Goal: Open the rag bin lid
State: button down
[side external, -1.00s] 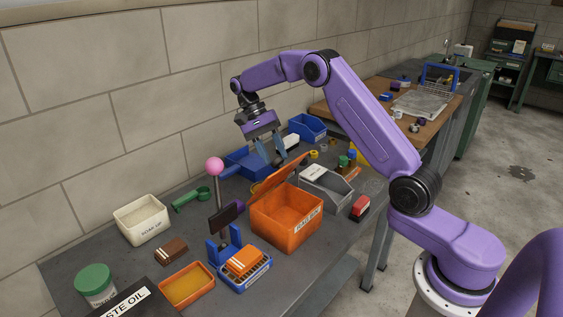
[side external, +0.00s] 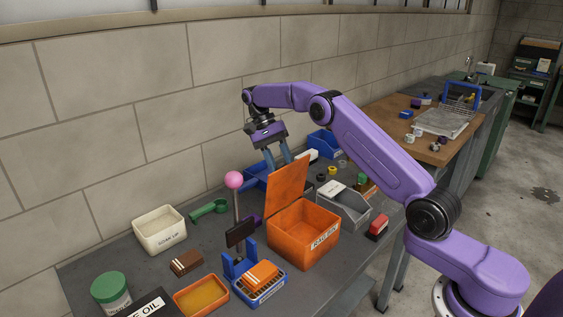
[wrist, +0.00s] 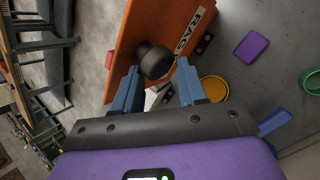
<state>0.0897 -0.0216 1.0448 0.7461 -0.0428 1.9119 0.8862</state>
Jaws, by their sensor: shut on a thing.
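The orange rag bin (side external: 303,238) stands on the grey bench in the side view, its front labelled and its inside showing. Its hinged orange lid (side external: 288,187) is raised steeply, close to upright, along the bin's left side. My gripper (side external: 279,163) is behind the lid, near its upper part. In the wrist view, the lid's outer face (wrist: 150,25) carries a RAG label and a black round knob (wrist: 153,60). My blue fingers (wrist: 159,68) are closed on the knob from both sides. The fingertips are partly hidden behind the lid in the side view.
A pink ball on a post (side external: 233,180) and a blue-framed stand (side external: 240,257) are left of the bin. A grey tray (side external: 343,206) and a red-black block (side external: 377,229) are to its right. Blue bins (side external: 323,143) stand behind, near the block wall.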

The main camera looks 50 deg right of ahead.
jog(key=shift+w+a+f, duration=0.15)
jog(key=shift+a+f, duration=0.45)
jog(key=shift+a, duration=0.2)
jog(key=c, duration=1)
grip_release()
jog(key=shift+r, duration=0.1)
jog(key=r, duration=0.3)
jog(key=s+r, duration=0.1)
jog(key=r, duration=0.1)
jog(key=shift+s+d, duration=0.1)
jog(key=shift+d, duration=0.2)
jog(key=s+r, duration=0.3)
jog(key=r, duration=0.1)
jog(key=shift+s+r, duration=0.3)
jog(key=shift+s, duration=0.1)
jog(key=s+r, duration=0.4)
jog(key=s, duration=0.5)
jog(key=shift+a, duration=0.35)
jog(key=shift+a+f, duration=0.1)
